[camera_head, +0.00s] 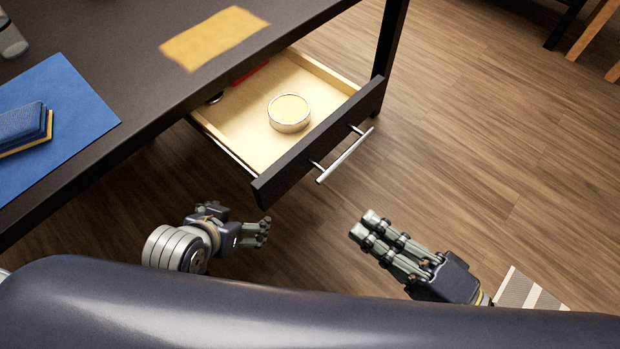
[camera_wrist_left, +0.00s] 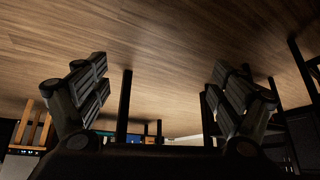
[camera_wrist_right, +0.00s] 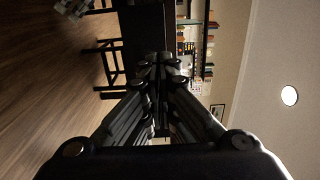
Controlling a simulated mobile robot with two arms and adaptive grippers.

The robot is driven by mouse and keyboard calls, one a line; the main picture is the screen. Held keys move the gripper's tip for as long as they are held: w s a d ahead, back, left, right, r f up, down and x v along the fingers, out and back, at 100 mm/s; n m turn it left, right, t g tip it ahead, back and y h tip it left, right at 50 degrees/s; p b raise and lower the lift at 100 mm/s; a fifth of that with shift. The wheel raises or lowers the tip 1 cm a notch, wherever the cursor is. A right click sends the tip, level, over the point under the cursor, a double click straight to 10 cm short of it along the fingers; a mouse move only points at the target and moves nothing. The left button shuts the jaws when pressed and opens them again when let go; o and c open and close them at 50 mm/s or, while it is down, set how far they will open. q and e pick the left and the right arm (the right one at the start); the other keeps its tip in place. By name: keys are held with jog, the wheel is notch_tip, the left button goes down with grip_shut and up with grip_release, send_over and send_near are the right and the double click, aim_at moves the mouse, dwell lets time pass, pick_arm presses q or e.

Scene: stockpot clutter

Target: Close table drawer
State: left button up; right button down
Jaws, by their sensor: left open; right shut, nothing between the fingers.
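The table drawer (camera_head: 225,115) is pulled out from under the dark table (camera_head: 120,75), and its light wooden inside shows. Its dark front panel (camera_head: 290,172) carries a silver bar handle (camera_head: 345,156). A round cream-topped tin (camera_head: 289,113) sits in the drawer, with a red item (camera_head: 250,74) further back. My left gripper (camera_head: 264,228) is open and empty, below the near corner of the drawer front in the head view. My right gripper (camera_head: 366,226) is shut and empty, in front of the handle and apart from it. Neither gripper touches the drawer.
On the tabletop lie a blue mat (camera_head: 70,105) with a dark blue block (camera_head: 22,127) and a yellow cloth-like patch (camera_head: 213,38). A table leg (camera_head: 391,45) stands beyond the drawer. A striped rug (camera_head: 528,291) lies at lower right.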

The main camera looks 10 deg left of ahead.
pick_arm(q)
jog(key=s+a+g+p, duration=0.2)
jog(key=s+g+p, duration=0.1)
jog(key=s, duration=0.3)
pick_arm(e)
jog(key=p, duration=0.2)
send_near(289, 166)
jog(key=p+x, duration=0.2)
jog(key=x, duration=0.4)
pick_arm(q)
notch_tip(289, 166, down, 14)
jog(key=g, duration=0.1)
jog(key=shift+w+d+r+y, duration=0.15)
jog(key=shift+w+d+y, duration=0.1)
jog(key=shift+y, duration=0.15)
pick_arm(e)
jog(key=shift+w+a, duration=0.35)
jog(key=shift+a, duration=0.05)
